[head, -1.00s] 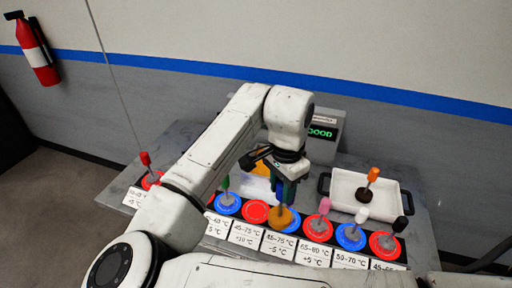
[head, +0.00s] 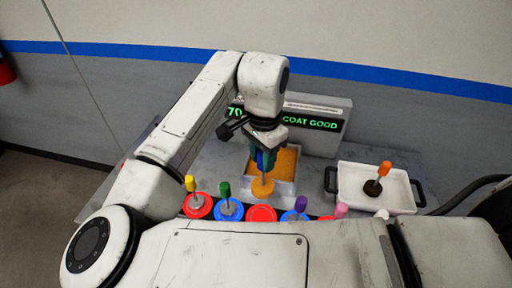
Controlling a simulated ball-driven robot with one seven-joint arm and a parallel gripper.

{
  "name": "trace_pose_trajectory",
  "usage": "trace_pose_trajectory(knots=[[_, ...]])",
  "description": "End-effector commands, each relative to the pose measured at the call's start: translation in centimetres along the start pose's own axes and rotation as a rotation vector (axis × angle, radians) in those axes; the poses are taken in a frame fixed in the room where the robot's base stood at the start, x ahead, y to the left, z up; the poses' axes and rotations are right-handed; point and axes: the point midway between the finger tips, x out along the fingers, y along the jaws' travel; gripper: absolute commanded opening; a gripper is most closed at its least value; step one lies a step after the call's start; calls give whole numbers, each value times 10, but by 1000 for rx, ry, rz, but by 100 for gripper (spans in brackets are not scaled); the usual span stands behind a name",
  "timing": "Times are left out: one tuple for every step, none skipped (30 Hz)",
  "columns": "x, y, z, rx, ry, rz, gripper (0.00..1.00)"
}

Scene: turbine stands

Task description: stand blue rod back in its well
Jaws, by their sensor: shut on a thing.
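My gripper (head: 263,158) is shut on the blue handle of the blue rod (head: 262,161) and holds it roughly upright. An orange disc (head: 262,187) hangs at the rod's lower end. In the picture it sits in front of the orange bath (head: 286,164) and just behind a bare red well (head: 261,214) in the row. It looks apart from that well; its exact height is hard to tell. Beside the bare well are a blue well with a green rod (head: 225,191) on the left and one with a purple rod (head: 300,204) on the right.
A yellow rod (head: 190,184) stands at the left, a pink rod (head: 340,210) at the right. A white tray (head: 402,200) with black handles holds an orange-topped rod (head: 384,169). A display (head: 312,122) reads "COAT GOOD" behind the bath. My arm hides the row's front.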

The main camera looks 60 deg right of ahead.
Motion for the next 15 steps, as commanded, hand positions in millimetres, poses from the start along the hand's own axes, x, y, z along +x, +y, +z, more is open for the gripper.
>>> trace_pose_trajectory(knots=[[3,0,0,0,0,0,0],[4,0,0,0,0,0,0],[7,0,0,0,0,0,0],[9,0,0,0,0,0,0],[11,0,0,0,0,1,0],[14,0,0,0,0,1,0],[17,0,0,0,0,1,0],[20,0,0,0,-1,1,0],[23,0,0,0,-1,1,0],[26,0,0,0,-1,1,0],[29,0,0,0,-1,0,0],[33,0,0,-1,-1,0,0],[36,0,0,-1,-1,-1,0],[36,0,0,-1,1,0,0],[39,0,0,-1,2,1,0]])
